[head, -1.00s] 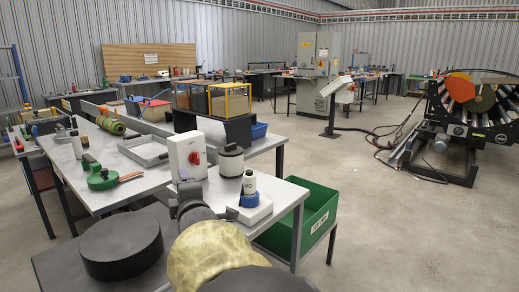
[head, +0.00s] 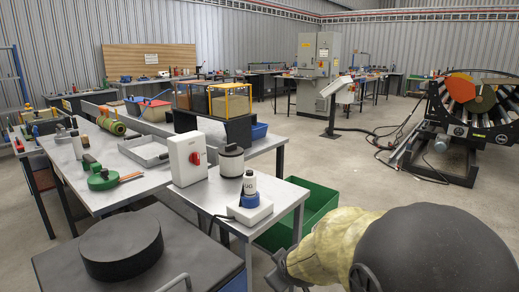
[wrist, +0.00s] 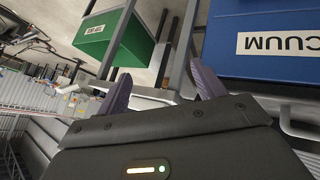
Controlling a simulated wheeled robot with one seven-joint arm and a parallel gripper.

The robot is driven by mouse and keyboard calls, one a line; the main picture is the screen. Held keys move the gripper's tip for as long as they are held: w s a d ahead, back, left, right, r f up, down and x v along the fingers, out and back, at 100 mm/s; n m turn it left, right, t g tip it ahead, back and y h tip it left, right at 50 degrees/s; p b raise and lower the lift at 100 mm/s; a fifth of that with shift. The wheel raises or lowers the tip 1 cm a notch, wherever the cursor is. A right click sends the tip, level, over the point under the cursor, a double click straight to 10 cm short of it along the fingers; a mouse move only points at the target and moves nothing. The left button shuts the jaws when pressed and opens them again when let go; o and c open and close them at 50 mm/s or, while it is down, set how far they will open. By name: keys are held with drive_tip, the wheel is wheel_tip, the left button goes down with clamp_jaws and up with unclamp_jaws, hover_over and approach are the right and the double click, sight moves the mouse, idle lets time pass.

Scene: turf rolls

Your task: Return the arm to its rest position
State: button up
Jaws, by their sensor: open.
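My gripper (wrist: 160,86) shows in the wrist view with its two purple fingers spread apart and nothing between them. In the head view my arm fills the lower right, with a yellowish cover and a large black rounded link. The dark end of the arm (head: 280,272) is low in front of the green bin, clear of the bench top; its fingers cannot be made out there.
The metal bench (head: 222,196) carries a white box with a red knob (head: 187,158) and a bottle on a white base (head: 250,204). A green bin (head: 310,208) stands beside it. A blue unit labelled VACUUM (wrist: 262,62) is close to my gripper. Open floor (head: 365,180) lies right.

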drive_tip(key=s+d+f+m+g+h, duration=0.1)
drive_tip(key=s+d+f+m+g, duration=0.3)
drive_tip(key=s, duration=0.4)
drive_tip(key=s+d+f+m+g, duration=0.2)
drive_tip(key=s+d+m, duration=0.3)
drive_tip(key=s, duration=0.3)
drive_tip(key=s+b+x, duration=0.2)
drive_tip(key=b+x, duration=0.8)
drive_tip(key=w+p+v, duration=0.3)
drive_tip(key=p+v, duration=1.4)
drive_tip(key=w+r+p+v, duration=0.1)
drive_tip(key=w+p+v, duration=0.3)
drive_tip(key=p+v, duration=1.3)
drive_tip(key=shift+s+r+p, duration=0.2)
drive_tip(key=shift+r+p, duration=0.35)
drive_tip(key=shift+p, duration=0.3)
drive_tip(key=shift+d, duration=0.1)
